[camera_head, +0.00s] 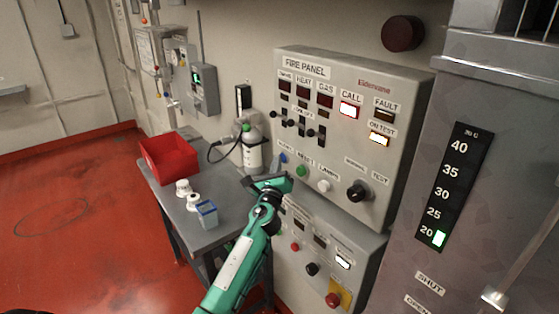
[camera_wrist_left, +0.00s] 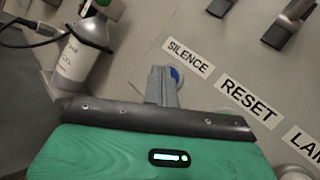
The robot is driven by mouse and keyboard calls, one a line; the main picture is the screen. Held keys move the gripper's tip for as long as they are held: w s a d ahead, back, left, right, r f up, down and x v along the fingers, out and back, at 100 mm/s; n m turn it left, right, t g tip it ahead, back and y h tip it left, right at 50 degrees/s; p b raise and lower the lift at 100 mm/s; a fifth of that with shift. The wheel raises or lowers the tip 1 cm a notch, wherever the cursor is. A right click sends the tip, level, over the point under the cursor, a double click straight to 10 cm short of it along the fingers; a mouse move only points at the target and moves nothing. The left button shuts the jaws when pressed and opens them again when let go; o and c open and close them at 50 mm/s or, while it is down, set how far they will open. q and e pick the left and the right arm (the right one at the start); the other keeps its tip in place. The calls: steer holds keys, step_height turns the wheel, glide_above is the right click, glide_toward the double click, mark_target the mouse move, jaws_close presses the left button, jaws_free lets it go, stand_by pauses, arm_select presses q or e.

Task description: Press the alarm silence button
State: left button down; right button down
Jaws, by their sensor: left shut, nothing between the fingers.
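The fire panel (camera_head: 350,85) is on the wall. Its blue button (camera_head: 283,158) sits under the label SILENCE, left of a green button (camera_head: 302,171) and a white button (camera_head: 324,186). My left gripper (camera_head: 276,170) is shut and empty, with its fingertips at the lower left of the blue button. In the left wrist view the shut fingers (camera_wrist_left: 161,82) partly cover the blue button (camera_wrist_left: 177,75), beside the SILENCE label (camera_wrist_left: 187,57). I cannot tell whether the tips touch it. My right gripper is not in view.
A grey table (camera_head: 222,185) left of the panel holds a red bin (camera_head: 170,157), white items and a small blue container (camera_head: 207,213). A gas cylinder (camera_head: 251,150) stands near the gripper; it also shows in the left wrist view (camera_wrist_left: 78,60). A lower panel (camera_head: 325,250) is below.

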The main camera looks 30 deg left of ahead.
arm_select(q)
steer(key=shift+s, duration=0.15)
steer(key=shift+s+a+p, duration=0.35)
steer(key=shift+s+a, duration=0.05)
steer(key=shift+s, duration=0.4)
steer(key=s, duration=0.1)
steer(key=s+a+p, duration=0.1)
steer(key=s, duration=0.1)
steer(key=s+a, duration=0.1)
steer(key=shift+s, duration=0.35)
steer(key=shift+f, duration=0.1)
stand_by(0.7)
